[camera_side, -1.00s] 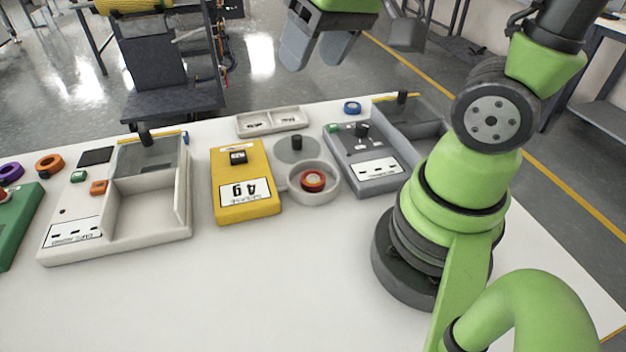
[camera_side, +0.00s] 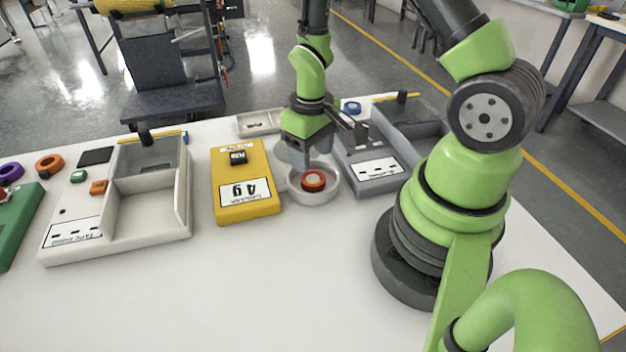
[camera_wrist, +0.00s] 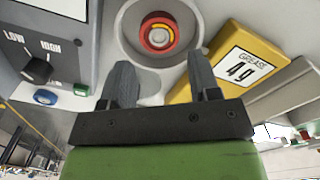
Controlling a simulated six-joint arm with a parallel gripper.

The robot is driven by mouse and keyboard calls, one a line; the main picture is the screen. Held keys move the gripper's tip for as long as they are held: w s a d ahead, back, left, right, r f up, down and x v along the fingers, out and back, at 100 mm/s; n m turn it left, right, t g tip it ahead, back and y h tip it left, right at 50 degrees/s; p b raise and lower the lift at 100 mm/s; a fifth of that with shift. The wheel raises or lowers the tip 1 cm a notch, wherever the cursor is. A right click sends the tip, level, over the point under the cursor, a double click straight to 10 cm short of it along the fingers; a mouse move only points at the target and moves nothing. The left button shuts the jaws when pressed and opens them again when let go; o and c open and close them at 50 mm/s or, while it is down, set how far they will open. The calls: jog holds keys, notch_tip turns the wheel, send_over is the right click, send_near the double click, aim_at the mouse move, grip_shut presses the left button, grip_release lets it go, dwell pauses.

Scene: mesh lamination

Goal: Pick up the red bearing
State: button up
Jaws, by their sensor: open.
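The red bearing (camera_side: 313,181) is a small red ring with a pale centre. It lies inside a round, light grey dish (camera_side: 325,197). In the wrist view the bearing (camera_wrist: 158,32) shows orange and red rings, ahead of the fingertips. My gripper (camera_side: 308,160) is over the back part of the dish unit, close behind the bearing in the side view. In the wrist view its two dark fingers (camera_wrist: 160,72) are spread apart with nothing between them. The side view partly hides the fingers behind the green gripper body, so their exact height above the dish cannot be told.
A yellow box (camera_side: 246,205) marked 4 g stands left of the dish, and a grey control box (camera_side: 376,185) with a black knob stands right. A blue ring (camera_side: 352,107) lies behind. A white compartment tray (camera_side: 150,215) stands left. The front table is clear.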

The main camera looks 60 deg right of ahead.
aim_at(313, 178)
jog(key=shift+s+f, duration=0.15)
jog(key=shift+f, duration=2.7)
jog(key=c, duration=0.6)
